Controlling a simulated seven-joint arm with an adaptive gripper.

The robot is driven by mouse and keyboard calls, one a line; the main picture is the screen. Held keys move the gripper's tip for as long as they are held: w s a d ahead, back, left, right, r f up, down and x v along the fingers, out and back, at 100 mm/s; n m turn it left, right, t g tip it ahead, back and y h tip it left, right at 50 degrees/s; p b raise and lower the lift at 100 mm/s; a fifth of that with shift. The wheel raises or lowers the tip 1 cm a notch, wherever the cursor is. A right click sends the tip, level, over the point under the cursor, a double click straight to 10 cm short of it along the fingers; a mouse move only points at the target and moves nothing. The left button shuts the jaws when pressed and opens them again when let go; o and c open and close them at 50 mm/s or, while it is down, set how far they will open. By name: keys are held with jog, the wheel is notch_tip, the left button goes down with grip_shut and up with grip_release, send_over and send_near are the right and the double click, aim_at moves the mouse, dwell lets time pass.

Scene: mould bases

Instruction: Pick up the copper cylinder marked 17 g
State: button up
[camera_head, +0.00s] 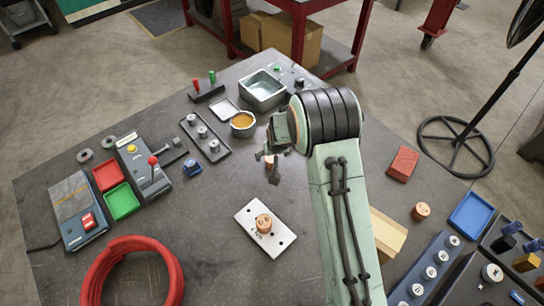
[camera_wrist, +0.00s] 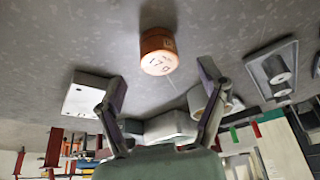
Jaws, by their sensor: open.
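A copper cylinder (camera_wrist: 158,52) stands on the table in the wrist view, its pale top marked with what looks like 17 g. It lies just beyond the fingertips, about midway between them. In the head view a copper cylinder (camera_head: 271,165) shows partly, below my gripper (camera_head: 268,153), which hides some of it. My gripper (camera_wrist: 161,82) is open with its fingers spread and nothing between them. Another copper cylinder (camera_head: 264,223) stands on a white plate (camera_head: 249,211), and one more (camera_head: 421,211) stands to the right of my arm.
A rail with several metal cylinders (camera_head: 203,132) and a cup with orange contents (camera_head: 243,124) stand to the left of my gripper. A metal box (camera_head: 263,90) is behind. A red block (camera_head: 403,164) lies right of my arm.

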aim_at(271, 158)
jog(key=shift+x, duration=1.8)
jog(key=c, duration=1.3)
jog(key=shift+r, duration=0.1)
